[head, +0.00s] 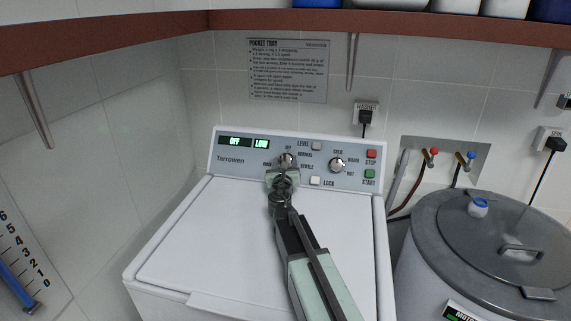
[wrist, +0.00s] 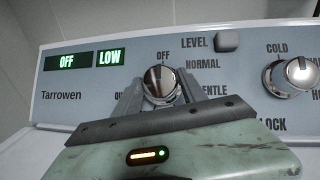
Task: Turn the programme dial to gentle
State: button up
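The programme dial (wrist: 161,86) is a round silver knob on the washer's grey control panel (head: 240,157). In the wrist view its mark points up to OFF, with NORMAL and a partly hidden GENTLE label (wrist: 213,90) to its right. The dial also shows in the head view (head: 287,160). The left display (wrist: 67,62) reads OFF. My gripper (wrist: 160,92) is at the dial, one finger on each side of it. I cannot tell whether the fingers touch the knob. The label left of the dial is mostly hidden by a finger.
A second knob (head: 337,165) with COLD and HOT labels stands to the right. The LEVEL button (wrist: 227,41), LOCK button (head: 315,181), red STOP button (head: 371,154) and green START button (head: 369,174) are nearby. A grey-lidded tub (head: 490,235) stands at right.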

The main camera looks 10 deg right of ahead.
jog(key=shift+d, duration=0.1)
jog(key=c, duration=0.4)
